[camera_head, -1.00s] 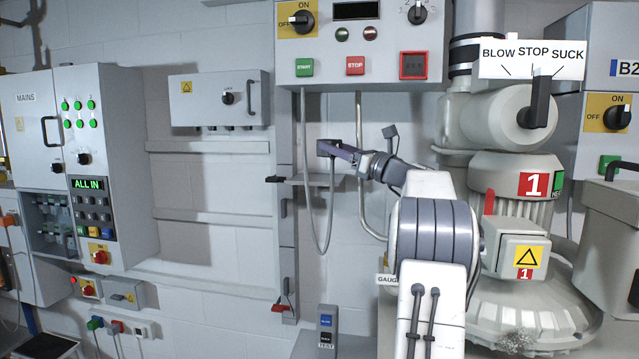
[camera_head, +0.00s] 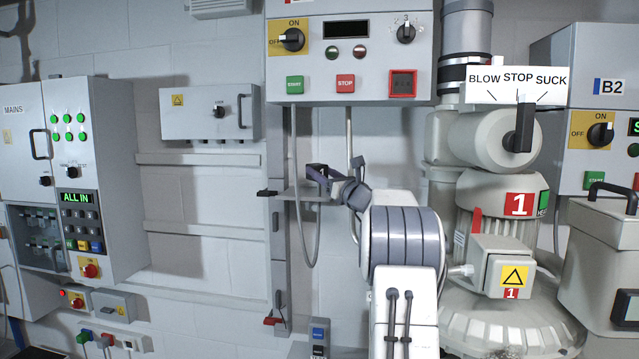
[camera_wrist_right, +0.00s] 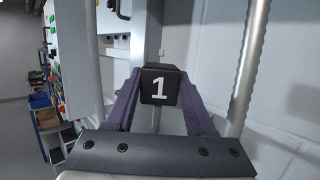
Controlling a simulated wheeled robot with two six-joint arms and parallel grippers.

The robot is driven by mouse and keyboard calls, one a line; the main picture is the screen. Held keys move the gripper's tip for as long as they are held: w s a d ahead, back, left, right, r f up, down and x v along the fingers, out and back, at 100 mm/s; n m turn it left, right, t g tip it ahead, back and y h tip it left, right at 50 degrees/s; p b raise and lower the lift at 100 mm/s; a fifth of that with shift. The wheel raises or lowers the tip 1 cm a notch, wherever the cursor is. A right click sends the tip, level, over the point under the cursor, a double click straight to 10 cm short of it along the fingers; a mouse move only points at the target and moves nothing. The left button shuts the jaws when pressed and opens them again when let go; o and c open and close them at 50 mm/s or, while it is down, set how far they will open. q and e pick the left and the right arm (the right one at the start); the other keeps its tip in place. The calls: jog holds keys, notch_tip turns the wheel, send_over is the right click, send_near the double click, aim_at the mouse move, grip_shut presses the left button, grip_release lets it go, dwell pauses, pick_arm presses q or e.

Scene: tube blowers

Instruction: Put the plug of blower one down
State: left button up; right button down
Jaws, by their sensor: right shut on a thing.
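The plug of blower one, a black block marked with a white 1 (camera_wrist_right: 159,88), sits between the two purple-grey fingers of my right gripper (camera_wrist_right: 160,98) in the right wrist view. My right gripper (camera_head: 318,174) is shut on it. In the head view the gripper is just above a small grey shelf (camera_head: 312,197) on the upright rail. Whether the plug touches the shelf I cannot tell. A grey cord (camera_head: 300,235) hangs in a loop below the gripper. Blower one (camera_head: 500,215), with its red 1 label, stands to the right. My left gripper is not in view.
The control box (camera_head: 350,85) with START and STOP buttons hangs above the shelf. A small black clip-like part (camera_head: 267,193) sticks out at the shelf's left. The mains cabinet (camera_head: 100,140) is far left.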

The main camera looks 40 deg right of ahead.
jog(key=shift+w+f, duration=0.15)
jog(key=shift+w, duration=0.05)
notch_tip(320, 180, down, 3)
jog(key=shift+f+p, duration=0.1)
jog(key=shift+p, duration=0.7)
jog(key=shift+f, duration=0.3)
jog(key=shift+a, duration=0.1)
jog(key=shift+f, duration=0.1)
jog(key=shift+f, duration=0.1)
jog(key=shift+c, duration=1.3)
grip_release()
